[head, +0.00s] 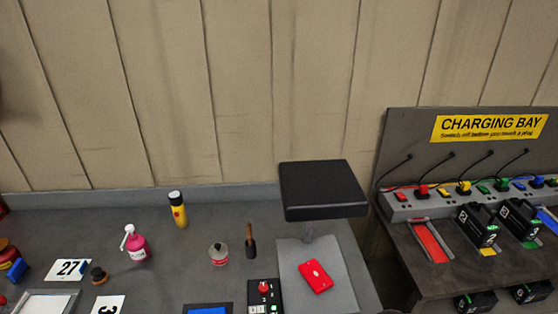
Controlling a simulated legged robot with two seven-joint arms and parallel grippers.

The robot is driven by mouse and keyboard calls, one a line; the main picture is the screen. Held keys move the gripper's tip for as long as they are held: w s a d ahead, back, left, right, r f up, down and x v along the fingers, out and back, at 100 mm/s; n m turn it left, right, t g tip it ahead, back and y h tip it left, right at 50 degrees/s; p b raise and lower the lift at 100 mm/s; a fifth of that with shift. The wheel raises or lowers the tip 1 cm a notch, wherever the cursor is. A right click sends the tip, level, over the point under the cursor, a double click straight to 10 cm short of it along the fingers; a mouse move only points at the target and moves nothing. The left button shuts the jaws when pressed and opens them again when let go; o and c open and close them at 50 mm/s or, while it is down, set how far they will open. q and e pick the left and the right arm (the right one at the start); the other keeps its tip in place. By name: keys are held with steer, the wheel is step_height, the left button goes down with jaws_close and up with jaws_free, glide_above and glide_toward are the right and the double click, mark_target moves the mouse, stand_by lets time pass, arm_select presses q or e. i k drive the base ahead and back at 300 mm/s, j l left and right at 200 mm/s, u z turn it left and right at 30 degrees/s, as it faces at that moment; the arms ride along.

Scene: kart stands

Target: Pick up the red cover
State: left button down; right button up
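The red cover (316,277) is a small flat red piece with rounded corners. It lies on a light grey plate (289,257) near the right end of the grey bench, below and in front of a black block on a short post. Nothing touches it from above. Neither my left nor my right gripper shows in the head view.
The black block (322,187) overhangs the plate's far part. A black box with a red button (264,291) stands just left of the plate. A brush (250,243), jar (218,254), pink bottle (137,245) and yellow can (178,210) stand farther left. The charging bay (425,205) is at right.

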mark_target(316, 277)
steer(key=l+u, duration=1.05)
steer(key=j, duration=0.05)
